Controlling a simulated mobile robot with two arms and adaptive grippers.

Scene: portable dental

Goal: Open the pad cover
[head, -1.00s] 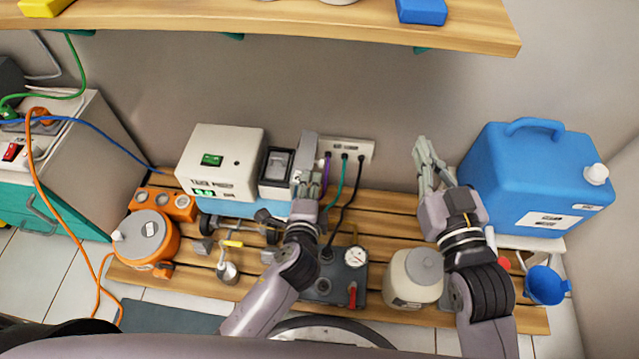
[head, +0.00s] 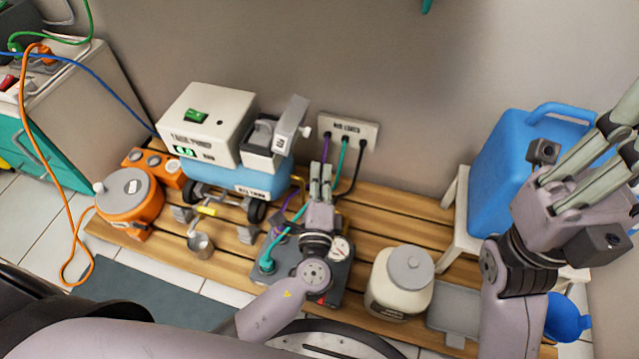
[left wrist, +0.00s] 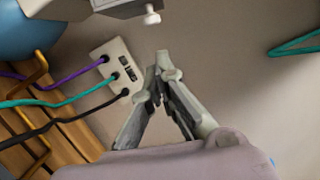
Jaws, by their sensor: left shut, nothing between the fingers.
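The pad cover (head: 291,122) is a grey flap standing raised at the right side of a small white box (head: 262,152) with a dark-framed grey pad. The box is attached to the right of a white machine (head: 205,122). My left gripper (head: 321,168) is shut and empty, below and right of the cover and apart from it, in front of the wall socket. In the left wrist view, its fingertips (left wrist: 160,72) meet over bare wall, and a grey part with a white knob (left wrist: 152,18) shows at the top edge. My right gripper's fingertips are cut off at the right edge.
A wall socket (head: 350,129) with purple, green and black cables is close behind my left gripper. A blue tank (head: 225,178) is under the white machine. A cream jar (head: 400,280) and a blue jug (head: 500,165) stand to the right. Bare slats (head: 395,210) lie between.

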